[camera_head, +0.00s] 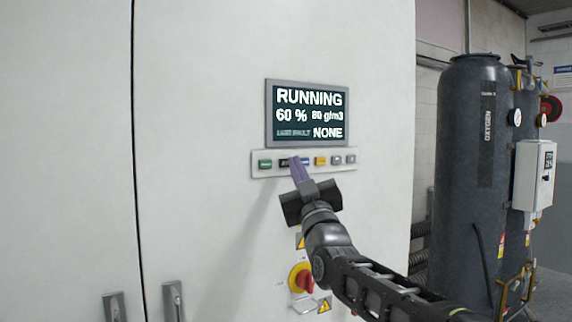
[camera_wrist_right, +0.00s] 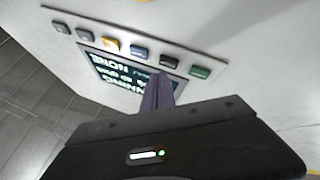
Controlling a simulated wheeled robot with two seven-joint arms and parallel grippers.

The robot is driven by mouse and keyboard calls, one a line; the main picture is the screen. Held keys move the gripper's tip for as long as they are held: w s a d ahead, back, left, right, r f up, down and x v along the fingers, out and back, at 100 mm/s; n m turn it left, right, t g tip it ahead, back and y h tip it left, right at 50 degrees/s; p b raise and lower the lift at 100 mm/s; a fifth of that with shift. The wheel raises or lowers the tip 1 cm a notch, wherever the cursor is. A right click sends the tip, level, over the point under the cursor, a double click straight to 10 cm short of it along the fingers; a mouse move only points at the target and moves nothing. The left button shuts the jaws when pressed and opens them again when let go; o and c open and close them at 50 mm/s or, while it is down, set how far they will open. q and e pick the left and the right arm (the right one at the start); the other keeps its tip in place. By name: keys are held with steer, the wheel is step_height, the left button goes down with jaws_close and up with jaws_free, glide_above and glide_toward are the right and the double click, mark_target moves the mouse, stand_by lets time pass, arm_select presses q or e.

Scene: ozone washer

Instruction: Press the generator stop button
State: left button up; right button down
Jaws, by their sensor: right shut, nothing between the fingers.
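The button strip (camera_head: 260,173) sits under the display on the white cabinet. It carries a green button (camera_head: 265,164), a dark button (camera_head: 284,162), a blue one largely covered by my fingers, a yellow one (camera_head: 320,161) and two grey ones. The labels are too small to read, so I cannot tell which is stop. My right gripper (camera_head: 296,160) is shut and empty, its purple fingertips at the strip between the dark and blue buttons. In the right wrist view the fingertips (camera_wrist_right: 161,80) point toward the dark button (camera_wrist_right: 168,62); contact cannot be told. My left gripper is out of view.
The display (camera_head: 308,113) reads RUNNING, 60 %, 80 g/m3, last fault NONE. A red and yellow rotary switch (camera_head: 301,278) is below the strip, near my right arm. A dark oxygen tank (camera_head: 470,160) stands at the right. Cabinet handles (camera_head: 173,300) are at lower left.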

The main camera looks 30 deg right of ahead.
steer(key=shift+w, duration=0.2)
steer(key=shift+w, duration=0.25)
steer(key=shift+w, duration=0.35)
stand_by(0.7)
steer(key=shift+s+b, duration=0.1)
steer(key=shift+b, duration=0.2)
steer(key=shift+s+f+b, duration=0.1)
steer(key=shift+s+b, duration=0.2)
steer(key=shift+b, duration=0.15)
steer(key=shift+s, duration=0.35)
steer(key=shift+s+b, duration=0.1)
steer(key=shift+b, duration=0.25)
